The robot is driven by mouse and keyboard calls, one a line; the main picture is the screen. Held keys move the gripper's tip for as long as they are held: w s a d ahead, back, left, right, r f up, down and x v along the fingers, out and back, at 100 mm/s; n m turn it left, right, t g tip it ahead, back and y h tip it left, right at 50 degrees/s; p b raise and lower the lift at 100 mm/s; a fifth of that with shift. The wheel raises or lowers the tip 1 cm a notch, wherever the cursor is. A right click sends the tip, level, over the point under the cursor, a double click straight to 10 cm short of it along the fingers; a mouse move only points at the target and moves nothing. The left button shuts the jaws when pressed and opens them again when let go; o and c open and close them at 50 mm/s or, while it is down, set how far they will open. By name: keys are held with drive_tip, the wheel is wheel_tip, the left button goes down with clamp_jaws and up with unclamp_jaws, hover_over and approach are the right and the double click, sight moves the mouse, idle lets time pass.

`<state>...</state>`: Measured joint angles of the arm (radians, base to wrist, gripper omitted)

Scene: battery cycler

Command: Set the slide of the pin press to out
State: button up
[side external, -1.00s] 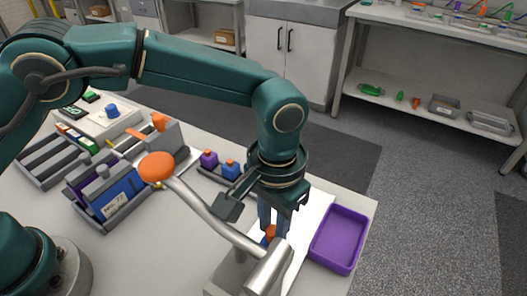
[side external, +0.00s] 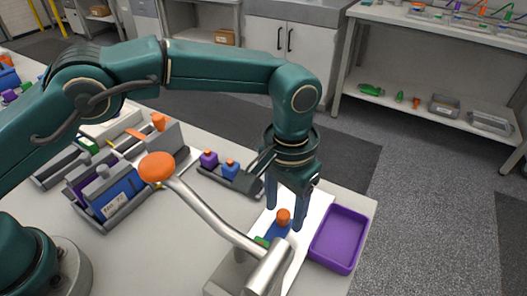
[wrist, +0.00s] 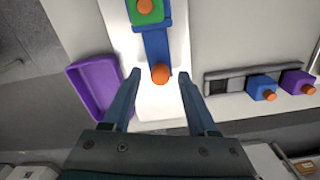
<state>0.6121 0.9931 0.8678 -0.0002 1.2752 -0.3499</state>
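The pin press (side external: 240,270) stands at the front, with a grey lever (side external: 215,215) ending in an orange knob (side external: 157,168). Its blue slide (side external: 277,230) with a small orange knob (side external: 283,215) sticks out onto the white plate; the slide also shows in the wrist view (wrist: 155,45). A green block (wrist: 147,10) with an orange top sits at the slide's inner end. My gripper (side external: 286,212) is open over the slide's outer end. In the wrist view its fingers (wrist: 160,75) stand on either side of the slide's knob, with gaps. The lever hides part of the press.
A purple tray (side external: 340,238) lies right of the white plate. A dark rack (side external: 225,178) with a purple and a blue block stands behind. A blue-and-grey unit (side external: 115,195) stands at left. The lever rises between these and the camera.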

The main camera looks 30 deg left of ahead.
drive_tip(key=shift+r, duration=2.6)
